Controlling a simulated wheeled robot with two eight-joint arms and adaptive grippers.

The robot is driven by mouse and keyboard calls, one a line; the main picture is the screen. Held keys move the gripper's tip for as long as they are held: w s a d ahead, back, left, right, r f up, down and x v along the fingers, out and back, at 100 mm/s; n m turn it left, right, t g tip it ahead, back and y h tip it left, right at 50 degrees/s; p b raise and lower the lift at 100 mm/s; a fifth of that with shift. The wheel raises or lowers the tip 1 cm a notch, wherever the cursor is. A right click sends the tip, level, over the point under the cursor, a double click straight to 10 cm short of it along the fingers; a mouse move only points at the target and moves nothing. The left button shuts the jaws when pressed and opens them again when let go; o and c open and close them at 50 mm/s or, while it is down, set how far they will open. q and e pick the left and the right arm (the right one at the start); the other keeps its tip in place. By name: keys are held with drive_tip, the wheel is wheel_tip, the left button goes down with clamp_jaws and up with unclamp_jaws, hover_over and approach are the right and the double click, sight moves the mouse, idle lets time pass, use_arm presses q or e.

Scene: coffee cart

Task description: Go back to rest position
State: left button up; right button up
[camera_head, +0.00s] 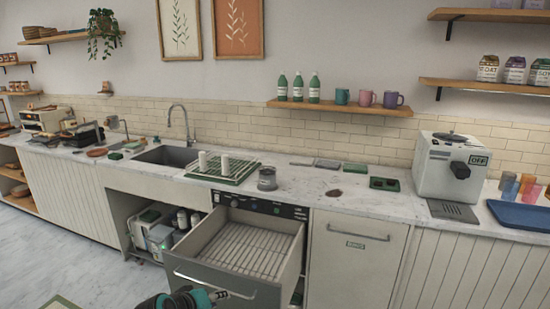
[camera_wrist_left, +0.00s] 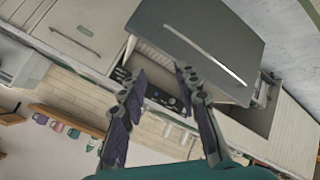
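My left gripper (camera_head: 222,295) shows at the bottom edge of the head view, by the front of a pulled-out drawer (camera_head: 248,252). In the left wrist view the two dark fingers of this gripper (camera_wrist_left: 165,108) are spread apart with nothing between them. The drawer's front panel and long handle (camera_wrist_left: 205,55) show beyond the fingers, and the gripper appears clear of the handle. The drawer holds a slatted rack and looks empty. My right gripper is in neither view.
The marble counter (camera_head: 310,185) carries a green drying rack (camera_head: 222,172), a grey cup (camera_head: 267,178) and a coffee machine (camera_head: 450,168). An open cabinet (camera_head: 155,228) is left of the drawer. The open drawer juts into the floor space in front.

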use_arm(q)
drive_tip(key=s+a+f+m+g+y, duration=0.1)
drive_tip(key=s+m, duration=0.4)
drive_tip(key=s, duration=1.6)
drive_tip(key=g+y, duration=0.1)
drive_tip(key=y, duration=0.1)
drive_tip(key=shift+s+a+y, duration=0.25)
drive_tip(key=shift+a+y, duration=0.05)
